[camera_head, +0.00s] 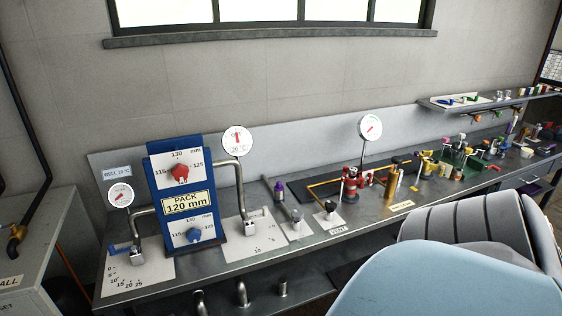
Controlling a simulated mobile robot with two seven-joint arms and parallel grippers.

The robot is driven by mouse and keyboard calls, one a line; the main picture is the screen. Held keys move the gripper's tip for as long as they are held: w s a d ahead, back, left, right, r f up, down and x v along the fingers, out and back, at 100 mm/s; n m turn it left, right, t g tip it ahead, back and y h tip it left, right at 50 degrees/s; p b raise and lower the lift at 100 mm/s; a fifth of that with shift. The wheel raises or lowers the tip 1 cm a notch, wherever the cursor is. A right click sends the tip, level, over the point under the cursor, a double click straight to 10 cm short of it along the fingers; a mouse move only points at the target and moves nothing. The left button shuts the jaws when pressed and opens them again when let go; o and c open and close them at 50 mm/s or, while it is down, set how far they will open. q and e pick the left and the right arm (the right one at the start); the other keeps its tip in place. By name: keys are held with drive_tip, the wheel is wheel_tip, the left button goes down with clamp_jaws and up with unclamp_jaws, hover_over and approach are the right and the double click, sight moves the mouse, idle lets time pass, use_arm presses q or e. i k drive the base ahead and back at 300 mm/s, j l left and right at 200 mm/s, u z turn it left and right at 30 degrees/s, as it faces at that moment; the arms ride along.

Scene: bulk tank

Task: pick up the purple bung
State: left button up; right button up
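A small dark piece with a purple band (279,190) stands upright on the metal bench, right of the round 20 °C gauge and behind a grey fitting. Another small purple piece (509,127) stands among the crowded parts at the bench's far right. Both are too small for me to tell which is the purple bung. Neither of my grippers shows in the head view.
A shelf (480,104) holds small parts. Bare metal lies along the bench's front edge.

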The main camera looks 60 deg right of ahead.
sight(279, 187)
drive_tip(key=z, duration=1.8)
drive_tip(key=l+u, duration=0.15)
drive_tip(key=u, duration=0.35)
drive_tip(key=i+l+u, duration=0.1)
drive_tip(key=u, duration=0.35)
drive_tip(key=l+u, duration=0.25)
drive_tip(key=u, duration=0.25)
drive_tip(key=l+u, duration=0.35)
drive_tip(key=l, duration=0.15)
drive_tip(key=k+l+u, duration=0.3)
drive_tip(key=l, duration=0.15)
drive_tip(key=i+l, duration=0.05)
drive_tip(key=i, duration=0.05)
